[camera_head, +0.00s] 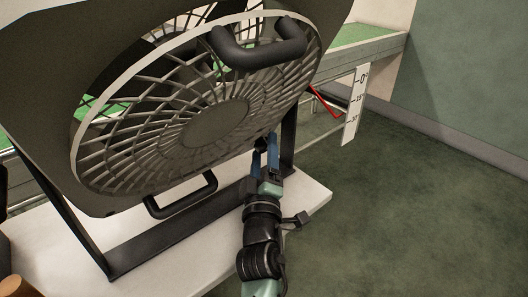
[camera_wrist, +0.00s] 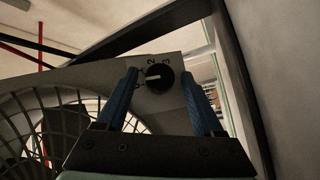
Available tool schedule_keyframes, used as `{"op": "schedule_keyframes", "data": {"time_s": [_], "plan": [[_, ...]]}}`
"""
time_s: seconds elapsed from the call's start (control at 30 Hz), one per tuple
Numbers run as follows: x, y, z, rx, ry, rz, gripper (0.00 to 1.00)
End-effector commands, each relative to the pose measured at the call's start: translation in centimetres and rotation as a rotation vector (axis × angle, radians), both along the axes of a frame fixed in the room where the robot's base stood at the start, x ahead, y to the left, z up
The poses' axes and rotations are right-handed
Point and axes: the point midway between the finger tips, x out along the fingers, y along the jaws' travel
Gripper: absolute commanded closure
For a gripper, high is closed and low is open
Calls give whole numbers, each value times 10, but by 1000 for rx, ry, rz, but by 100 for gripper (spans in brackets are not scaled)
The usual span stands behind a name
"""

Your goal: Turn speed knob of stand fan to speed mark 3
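The stand fan (camera_head: 215,125) is a large round dark grille in a tilted drum, filling the upper left of the head view. Its black speed knob (camera_wrist: 159,78) sits on a pale panel in the wrist view, with marks 2 and 3 readable above it and smaller marks at its left, partly hidden by a finger. The knob's white pointer line points left. My gripper (camera_wrist: 160,75) is open, its two blue fingers on either side of the knob with visible gaps. In the head view, my gripper (camera_head: 266,146) is at the fan's lower right edge.
The fan's black frame (camera_head: 180,232) stands on a white base (camera_head: 312,193). A black handle (camera_head: 258,52) sticks out at the fan's top, another at its bottom. A conveyor with green belt (camera_head: 365,34) and a scale plate (camera_head: 355,104) lie behind. Green floor at right is clear.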

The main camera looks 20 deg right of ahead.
Motion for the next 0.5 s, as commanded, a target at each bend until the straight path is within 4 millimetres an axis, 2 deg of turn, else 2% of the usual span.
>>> {"op": "schedule_keyframes", "data": {"time_s": [0.03,0.3,0.37,0.5], "plan": [[0,0,0,0,0,0,42],[0,0,0,0,0,0,91],[0,0,0,0,0,0,100],[0,0,0,1,1,0,100]]}}
